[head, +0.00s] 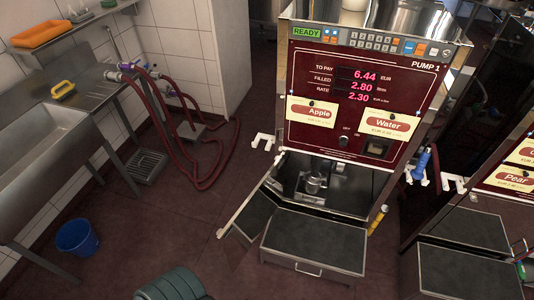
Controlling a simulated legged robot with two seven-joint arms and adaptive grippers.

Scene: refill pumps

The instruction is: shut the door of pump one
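Pump one (366,100) stands in the middle of the head view, with a red front panel, a lit READY sign and labels reading Apple and Water. Its door (245,206) is open. It is swung out to the left of the lower bay and reaches toward me, seen nearly edge-on. A small white piece (220,233) is at the door's near end. Inside the open bay (350,181) a small metal cup (313,183) stands upright. Neither of my grippers is in view.
A dark-topped step (314,243) stands on the floor before the bay, close to the door. A second pump (508,178) is at right. A blue nozzle (420,165) hangs between them. A sink (55,135), red hoses (205,165) and blue bucket (77,238) are at left.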

